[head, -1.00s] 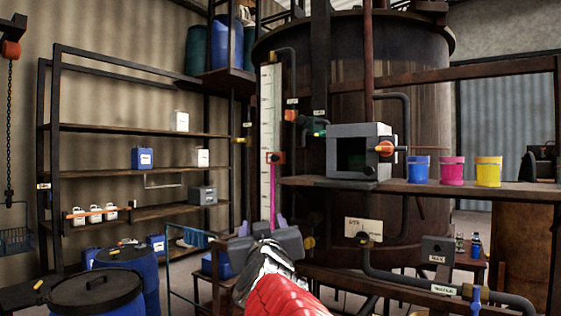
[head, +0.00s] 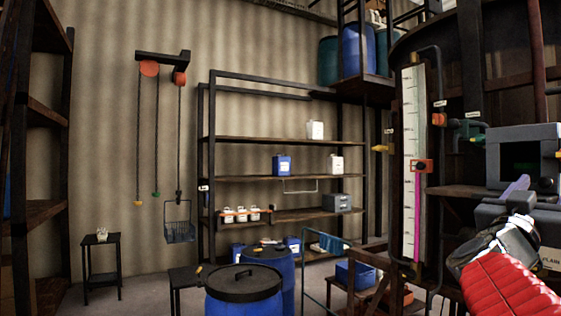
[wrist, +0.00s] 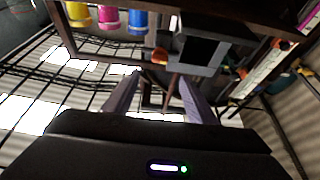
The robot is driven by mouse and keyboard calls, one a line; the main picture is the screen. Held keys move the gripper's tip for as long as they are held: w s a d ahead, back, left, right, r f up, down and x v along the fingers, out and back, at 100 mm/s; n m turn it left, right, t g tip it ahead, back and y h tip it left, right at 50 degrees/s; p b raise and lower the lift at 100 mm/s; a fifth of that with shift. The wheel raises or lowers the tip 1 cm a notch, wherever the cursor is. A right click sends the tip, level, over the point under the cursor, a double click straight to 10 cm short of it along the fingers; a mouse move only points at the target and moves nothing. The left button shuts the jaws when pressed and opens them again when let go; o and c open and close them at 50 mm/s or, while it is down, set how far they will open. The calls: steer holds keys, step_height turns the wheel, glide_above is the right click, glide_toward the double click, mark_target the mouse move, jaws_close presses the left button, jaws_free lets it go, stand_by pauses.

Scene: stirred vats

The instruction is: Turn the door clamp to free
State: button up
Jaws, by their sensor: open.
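A grey box (head: 524,158) with a dark square opening stands on the shelf at the right edge of the head view. An orange knob (head: 558,154) on its side, perhaps the door clamp, is cut off by the frame edge. The wrist view shows the box (wrist: 200,52) and the orange knob (wrist: 160,56) beside it, small and tilted; its setting cannot be read. My gripper (head: 516,190) is low in front of the box in the head view. In the wrist view its pale purple fingers (wrist: 157,95) stand apart with nothing between them.
A tall white gauge (head: 412,150) with a magenta column stands left of the box, by the dark vat (head: 455,75). Blue barrels (head: 243,298) and a shelf rack (head: 265,178) are further left. Pink (wrist: 107,17), yellow and blue cups show in the wrist view.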

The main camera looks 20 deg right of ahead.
steer(key=shift+d, duration=0.1)
steer(key=x, duration=1.3)
steer(key=shift+d+r, duration=0.15)
steer(key=shift+d, duration=0.1)
steer(key=shift+c, duration=0.3)
steer(key=c, duration=1)
